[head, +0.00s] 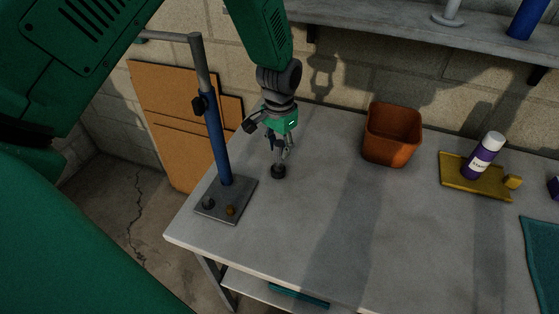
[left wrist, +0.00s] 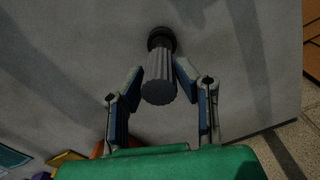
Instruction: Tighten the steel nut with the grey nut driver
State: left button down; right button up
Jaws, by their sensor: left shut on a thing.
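My left gripper (head: 283,150) points down over the bench's left part, shut on the grey nut driver. In the left wrist view the driver's ribbed grey handle (left wrist: 159,85) is between the two fingertips (left wrist: 160,70). A dark round piece (head: 278,171) is at the driver's lower end, at or close to the bench top; I cannot tell whether it is a holder. Left of the gripper, a metal plate (head: 238,192) carries a dark grey nut-like piece (head: 208,203), possibly the steel nut, and a brass-coloured one (head: 230,210). My right gripper is not in view.
A blue post (head: 217,145) with a grey bent pipe rises from the plate, close left of my gripper. An orange bin (head: 392,134) stands to the right. A yellow tray (head: 505,193) with a purple-white bottle (head: 482,157) lies farther right. The bench's front middle is clear.

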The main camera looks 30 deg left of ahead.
pick_arm(q)
jog(key=shift+d, duration=0.15)
jog(key=shift+w+a+r+p, duration=0.1)
jog(key=shift+a+r+p, duration=0.3)
jog(key=shift+p, duration=0.1)
notch_tip(320, 180, up, 3)
jog(key=p, duration=0.2)
jog(key=shift+a+r+p, duration=0.1)
jog(key=shift+p, duration=0.25)
jog(key=shift+r+p, duration=0.3)
jog(key=shift+r, duration=0.1)
jog(key=shift+d+f, duration=0.1)
jog(key=shift+d, duration=0.1)
jog(key=shift+f, duration=0.15)
